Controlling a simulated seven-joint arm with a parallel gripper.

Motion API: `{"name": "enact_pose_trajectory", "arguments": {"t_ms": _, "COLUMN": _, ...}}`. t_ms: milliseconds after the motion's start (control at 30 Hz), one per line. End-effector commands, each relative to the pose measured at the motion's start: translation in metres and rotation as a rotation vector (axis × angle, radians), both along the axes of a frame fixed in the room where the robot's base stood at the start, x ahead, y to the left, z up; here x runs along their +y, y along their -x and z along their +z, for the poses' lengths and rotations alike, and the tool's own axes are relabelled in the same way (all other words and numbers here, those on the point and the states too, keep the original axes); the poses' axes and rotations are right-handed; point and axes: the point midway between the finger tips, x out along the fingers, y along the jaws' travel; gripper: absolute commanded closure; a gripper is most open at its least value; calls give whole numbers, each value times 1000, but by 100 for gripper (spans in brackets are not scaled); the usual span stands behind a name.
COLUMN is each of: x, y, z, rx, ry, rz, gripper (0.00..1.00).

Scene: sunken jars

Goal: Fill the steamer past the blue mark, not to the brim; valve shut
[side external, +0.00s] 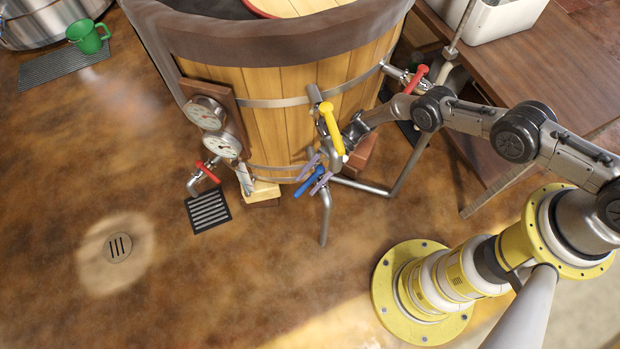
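The steamer (272,125) is a wooden-stave tub with metal bands and a dark thick rim. Its inside is mostly out of frame, and I see no blue mark or water level. A valve with a blue handle (304,186) sits low on its front, above a bent pipe. A yellow-handled valve (331,128) is just above. A red-handled valve (207,171) is at the lower left, another red handle (416,79) at the right. My gripper (315,174) is at the blue handle, with its purple fingers apart on either side of it. Contact is hard to tell.
Two dial gauges (222,144) are on the tub's left front. A floor grate (208,210) lies beneath the lower-left valve. A round drain (118,248) is in the clear floor. A green mug (88,37) stands at the far left. A wooden table (560,75) is at the right.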

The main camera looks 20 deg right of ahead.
Motion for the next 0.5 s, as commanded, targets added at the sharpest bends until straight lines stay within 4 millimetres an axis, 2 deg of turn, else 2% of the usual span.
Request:
{"name": "enact_pose_trajectory", "arguments": {"t_ms": 267, "x": -6, "y": -3, "z": 3, "rx": -1, "ry": 0, "rz": -3, "gripper": 44}}
{"name": "enact_pose_trajectory", "arguments": {"t_ms": 433, "x": -29, "y": -12, "z": 13, "rx": 0, "ry": 1, "rz": -6, "gripper": 44}}
{"name": "enact_pose_trajectory", "arguments": {"t_ms": 500, "x": -26, "y": -11, "z": 22, "rx": -2, "ry": 0, "rz": -1, "gripper": 44}}
